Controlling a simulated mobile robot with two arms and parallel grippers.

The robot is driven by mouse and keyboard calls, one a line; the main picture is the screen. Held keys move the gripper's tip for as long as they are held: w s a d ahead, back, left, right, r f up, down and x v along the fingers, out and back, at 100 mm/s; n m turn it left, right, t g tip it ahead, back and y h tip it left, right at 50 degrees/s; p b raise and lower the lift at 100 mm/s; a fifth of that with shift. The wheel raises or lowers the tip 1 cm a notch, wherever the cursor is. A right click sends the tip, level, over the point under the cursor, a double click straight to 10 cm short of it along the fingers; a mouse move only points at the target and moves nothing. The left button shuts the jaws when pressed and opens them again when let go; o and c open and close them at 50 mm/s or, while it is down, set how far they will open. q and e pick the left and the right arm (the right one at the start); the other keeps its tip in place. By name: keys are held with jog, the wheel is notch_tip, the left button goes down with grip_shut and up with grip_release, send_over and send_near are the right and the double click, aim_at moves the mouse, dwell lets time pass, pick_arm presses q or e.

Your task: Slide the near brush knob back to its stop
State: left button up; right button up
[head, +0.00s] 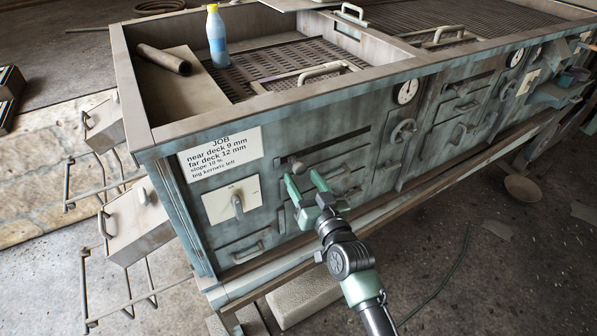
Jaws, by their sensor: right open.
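A small round grey-brown knob (298,167) sits at the left end of a dark horizontal slot (340,143) in the machine's front panel. It appears to be the near brush knob. My right gripper (303,176) has green fingers spread open, pointing at the panel, with the knob just beyond and between the fingertips. I cannot tell whether either finger touches the knob. The panel right behind the gripper is partly hidden. My left gripper is not in view.
Left of the knob are a JOB sign (221,152) and a lever plate (232,200). A handwheel (403,131) and dial (408,91) are to the right. A blue bottle (216,38) stands on top. A wooden rail (400,191) runs below the panel.

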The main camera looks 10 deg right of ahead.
jog(key=shift+v, duration=1.65)
jog(key=s+d+f+g+h, duration=0.1)
jog(key=s+f+g, duration=0.3)
jog(key=f, duration=0.8)
jog(key=s+d+f+n+g, duration=0.1)
jog(key=s+f, duration=0.4)
jog(key=f, duration=0.7)
jog(key=s+d+f+g+h, duration=0.1)
jog(key=s+f+g, duration=0.3)
jog(key=f, duration=0.8)
jog(key=s+d+f+g, duration=0.2)
jog(key=s+f, duration=0.4)
jog(key=s, duration=0.6)
jog(key=s+d+f+g+h, duration=0.1)
jog(key=s+d+f+g, duration=0.2)
jog(key=s+f, duration=0.4)
jog(key=s+d+f+n+g, duration=0.1)
jog(key=s+f, duration=0.6)
jog(key=s, duration=1.1)
jog(key=d+g, duration=0.1)
jog(key=d, duration=0.1)
jog(key=shift+d+g+h, duration=0.3)
jog(key=shift+d+h, duration=0.05)
jog(key=shift+h, duration=0.05)
